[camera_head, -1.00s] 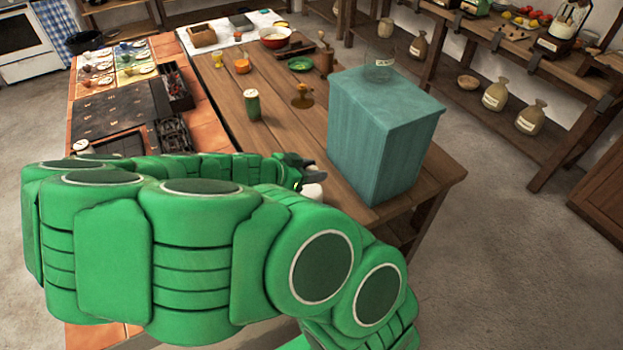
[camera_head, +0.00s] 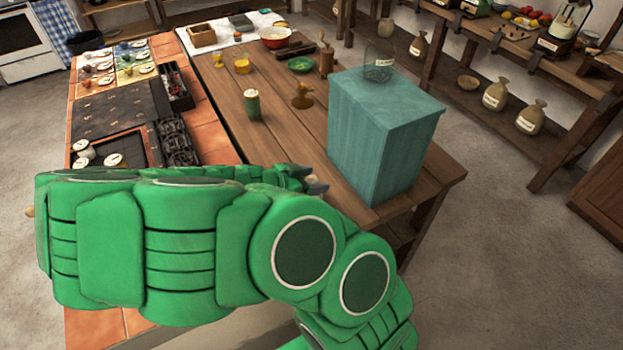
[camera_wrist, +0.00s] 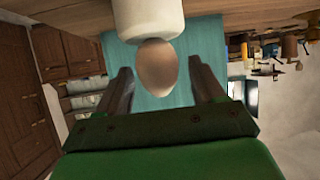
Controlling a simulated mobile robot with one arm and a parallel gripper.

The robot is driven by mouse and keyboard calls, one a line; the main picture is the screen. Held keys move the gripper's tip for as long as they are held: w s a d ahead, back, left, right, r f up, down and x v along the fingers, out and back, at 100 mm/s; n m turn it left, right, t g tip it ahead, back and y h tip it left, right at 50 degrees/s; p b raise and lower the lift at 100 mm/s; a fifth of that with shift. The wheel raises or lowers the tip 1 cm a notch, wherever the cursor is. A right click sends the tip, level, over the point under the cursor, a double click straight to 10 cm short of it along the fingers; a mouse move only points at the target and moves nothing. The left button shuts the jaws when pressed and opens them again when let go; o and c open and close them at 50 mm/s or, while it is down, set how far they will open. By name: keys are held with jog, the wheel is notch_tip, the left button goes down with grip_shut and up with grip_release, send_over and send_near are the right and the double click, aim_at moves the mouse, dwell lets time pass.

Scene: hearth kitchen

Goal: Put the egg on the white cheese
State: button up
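In the wrist view, which shows the room upside down, the brown egg (camera_wrist: 158,70) rests against the upper end of the white cheese (camera_wrist: 148,18), a pale cylinder on the wooden table. The egg appears to sit on top of it. My gripper (camera_wrist: 161,80) is open, with one finger on each side of the egg and teal background showing in both gaps. In the head view my gripper (camera_head: 312,183) is near the table edge, left of the teal block. The egg and cheese are mostly hidden there by my arm.
The large teal block (camera_head: 375,140) stands close right of my gripper, with a glass jar (camera_head: 379,65) on it. A green-and-white canister (camera_head: 252,104) and a brown pepper mill-like object (camera_head: 302,96) stand farther back. The table (camera_head: 285,140) between is clear.

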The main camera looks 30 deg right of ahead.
dwell(0.3)
jog(key=v, duration=1.2)
jog(key=shift+s+r, duration=0.1)
jog(key=shift+s, duration=0.05)
jog(key=s+d+r+n+g+y, duration=0.1)
jog(key=s+r+n+g+y, duration=0.15)
jog(key=s, duration=0.45)
jog(key=s+r+n+g+y, duration=0.1)
jog(key=s+n+g+y, duration=0.1)
jog(key=s+n+y, duration=0.3)
jog(key=s+a+r+n+y, duration=0.55)
jog(key=s+a+n, duration=0.2)
jog(key=s, duration=0.45)
jog(key=shift+n+t+h, duration=0.4)
jog(key=shift+n+t, duration=0.35)
jog(key=shift+n, duration=0.05)
jog(key=shift+s+d+r, duration=0.1)
jog(key=shift+d+r, duration=0.35)
jog(key=shift+r, duration=0.3)
jog(key=shift+s+d+r, duration=0.1)
jog(key=shift+d+r, duration=0.35)
jog(key=shift+r, duration=0.3)
jog(key=shift+s+d+r, duration=0.1)
jog(key=shift+d+r, duration=0.4)
jog(key=shift+r, duration=0.25)
